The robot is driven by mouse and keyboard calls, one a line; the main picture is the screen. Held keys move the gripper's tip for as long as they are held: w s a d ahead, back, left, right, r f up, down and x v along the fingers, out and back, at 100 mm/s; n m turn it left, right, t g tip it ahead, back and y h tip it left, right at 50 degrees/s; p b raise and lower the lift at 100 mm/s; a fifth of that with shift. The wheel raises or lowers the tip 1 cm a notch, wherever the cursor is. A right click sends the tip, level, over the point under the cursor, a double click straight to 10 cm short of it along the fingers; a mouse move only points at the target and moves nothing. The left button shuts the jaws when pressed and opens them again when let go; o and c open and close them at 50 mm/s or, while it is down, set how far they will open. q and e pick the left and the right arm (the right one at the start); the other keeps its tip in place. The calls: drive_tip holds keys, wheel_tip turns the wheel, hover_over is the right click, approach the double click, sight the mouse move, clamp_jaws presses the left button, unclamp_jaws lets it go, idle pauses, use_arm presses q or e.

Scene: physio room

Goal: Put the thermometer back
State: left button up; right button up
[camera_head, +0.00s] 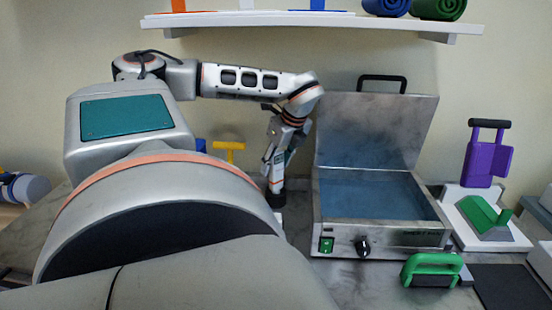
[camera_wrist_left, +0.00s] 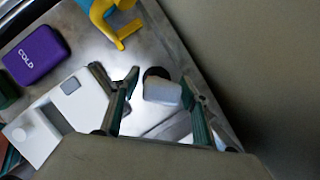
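A handheld device with a white body, orange band and black lower end (camera_head: 277,183), seemingly the thermometer, stands upright on the counter left of the open metal unit. My left gripper (camera_head: 275,155) points down over its upper part. In the left wrist view, the pale body (camera_wrist_left: 162,93) with its round black end lies between the two fingertips of my left gripper (camera_wrist_left: 160,80). The fingers look open, with a small gap on the left side; contact on the right is unclear. I cannot pick out the thermometer's holder for certain. My right gripper is not in view.
The open metal unit (camera_head: 372,235) stands close right of the gripper. A green-handled tool (camera_head: 432,268), a purple device (camera_head: 487,160) and a green cradle (camera_head: 485,217) are farther right. A yellow tool (camera_head: 229,147) is behind. A purple cold pack (camera_wrist_left: 37,55) and white box (camera_wrist_left: 33,137) lie nearby.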

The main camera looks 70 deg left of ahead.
sight(280, 153)
use_arm(q)
drive_tip(key=shift+v, duration=3.8)
